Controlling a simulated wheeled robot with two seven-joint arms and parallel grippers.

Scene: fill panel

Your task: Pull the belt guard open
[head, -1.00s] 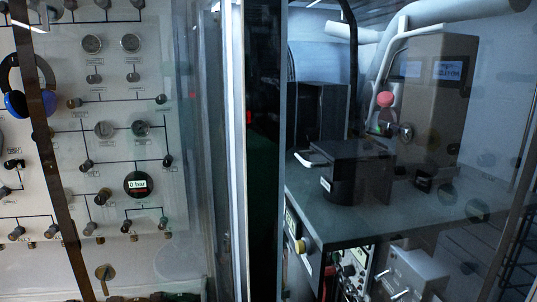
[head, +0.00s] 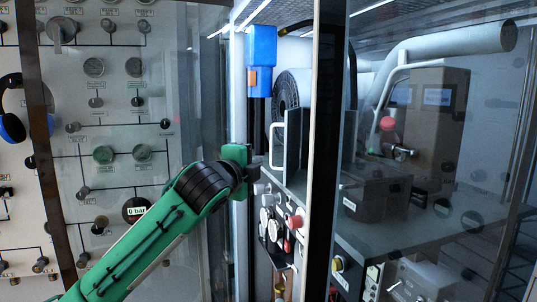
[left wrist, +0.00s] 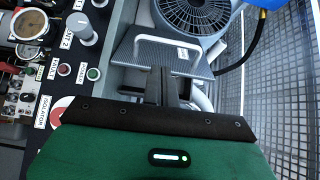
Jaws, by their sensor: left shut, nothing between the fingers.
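The belt guard looks to be the dark plate (head: 292,145) with a white bar handle (head: 273,146), standing inside the gap between the glass panes. In the left wrist view the guard (left wrist: 139,47) is a dark ribbed plate beside a round grey fan housing, and its white handle (left wrist: 165,39) runs across it. My left gripper (head: 257,166) is at the gap, close to the handle. My right gripper is not in view.
A blue box (head: 261,62) hangs above the gap. Below the guard is a panel with knobs and a red button (head: 296,221). The glass pane (head: 430,150) closes off the right side. A gauge panel (head: 105,120) stands at left. A mesh wall (left wrist: 285,90) flanks the right in the wrist view.

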